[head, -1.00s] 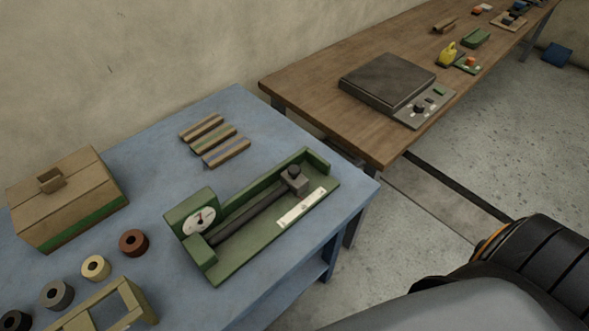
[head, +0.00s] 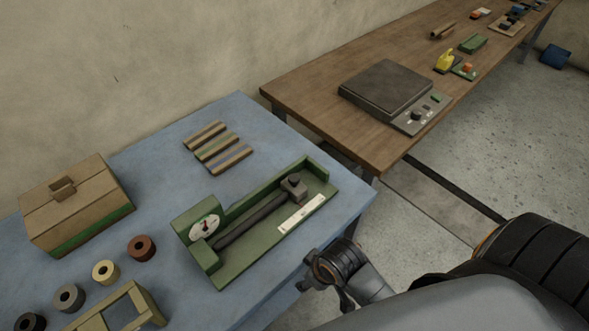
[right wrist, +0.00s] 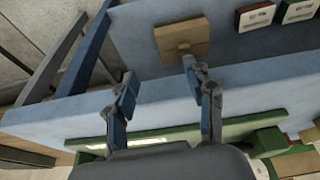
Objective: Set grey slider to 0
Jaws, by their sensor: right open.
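The green fixture (head: 262,240) sits on the blue table, with a round dial at its left end. A dark rod runs along it, and the grey slider (head: 294,188) sits near the rod's right, far end. A white scale strip (head: 301,214) lies along the near right side. My right gripper (head: 325,292) is just off the table's near edge, below and right of the fixture, apart from the slider. In the right wrist view its fingers (right wrist: 160,76) are spread and empty. Part of the green fixture (right wrist: 225,130) shows behind them; the slider cannot be made out there. My left gripper is not in view.
On the blue table (head: 165,180) are a cardboard box (head: 78,205), several rolls, a small wooden frame (head: 120,308) and striped strips (head: 217,146). A wooden bench (head: 310,95) with a scale (head: 388,88) stands behind on the right.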

